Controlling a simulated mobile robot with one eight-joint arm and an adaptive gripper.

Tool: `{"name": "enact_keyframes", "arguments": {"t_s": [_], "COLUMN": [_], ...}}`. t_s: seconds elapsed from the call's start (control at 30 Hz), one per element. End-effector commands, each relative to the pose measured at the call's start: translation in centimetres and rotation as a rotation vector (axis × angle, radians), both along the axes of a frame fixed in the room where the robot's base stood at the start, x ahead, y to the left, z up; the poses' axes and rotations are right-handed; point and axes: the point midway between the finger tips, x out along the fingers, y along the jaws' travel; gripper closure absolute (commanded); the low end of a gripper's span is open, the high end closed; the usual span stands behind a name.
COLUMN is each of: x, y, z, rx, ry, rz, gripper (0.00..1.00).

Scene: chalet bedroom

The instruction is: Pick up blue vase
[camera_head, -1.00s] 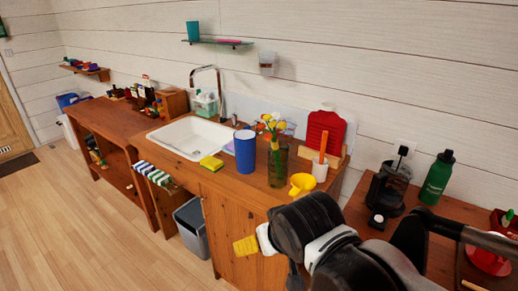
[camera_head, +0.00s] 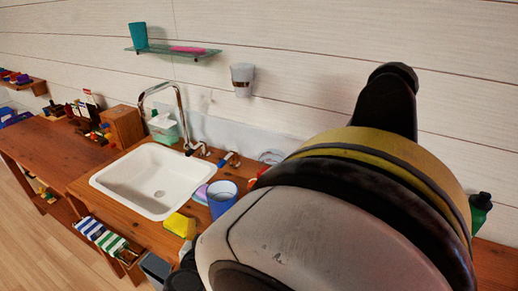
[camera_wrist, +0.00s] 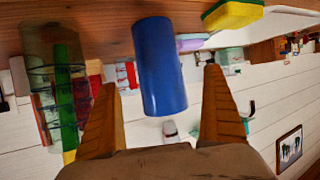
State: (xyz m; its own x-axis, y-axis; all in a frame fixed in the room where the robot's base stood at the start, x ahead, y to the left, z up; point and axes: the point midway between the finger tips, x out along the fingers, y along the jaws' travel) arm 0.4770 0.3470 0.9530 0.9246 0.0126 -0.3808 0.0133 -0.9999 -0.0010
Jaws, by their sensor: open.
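The blue vase (camera_head: 221,197) stands on the wooden counter, right of the sink; my arm partly hides it in the head view. In the wrist view, which is upside down, the blue vase (camera_wrist: 160,65) shows large, in the space between my two yellow-brown fingers. My gripper (camera_wrist: 159,82) is open with nothing held. I cannot tell how far the vase is from the fingers. The fingers are hidden behind my arm in the head view.
A yellow-green sponge (camera_wrist: 233,14) lies near the vase. A clear glass vase with green stems (camera_wrist: 62,90) is close by on the left in the wrist view. The white sink (camera_head: 155,180) and faucet (camera_head: 180,115) are left of the vase in the head view.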

Motion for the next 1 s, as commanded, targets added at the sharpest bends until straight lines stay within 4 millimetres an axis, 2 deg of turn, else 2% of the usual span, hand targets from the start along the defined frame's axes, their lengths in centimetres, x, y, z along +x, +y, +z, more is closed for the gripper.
{"name": "enact_keyframes", "arguments": {"t_s": [0.1,0.2,0.47,0.7,0.93,0.97,1.0], "x": [2.1,3.3,5.1,8.4,8.7,8.7,8.7], "y": [-0.2,-0.1,-0.2,-0.3,-0.3,-0.3,-0.3], "z": [-1.1,-1.6,-2.5,-4.0,-3.8,-3.8,-3.8], "rx": [-0.001,-0.001,-0.001,-0.001,-0.001,-0.001,-0.001], "ry": [0.0,0.001,0.002,0.001,0.002,0.002,0.002], "rz": [-0.005,-0.004,-0.003,-0.003,-0.002,-0.002,-0.002], "gripper": [0.03,0.03,0.03,0.03,0.03,0.09,0.21]}}
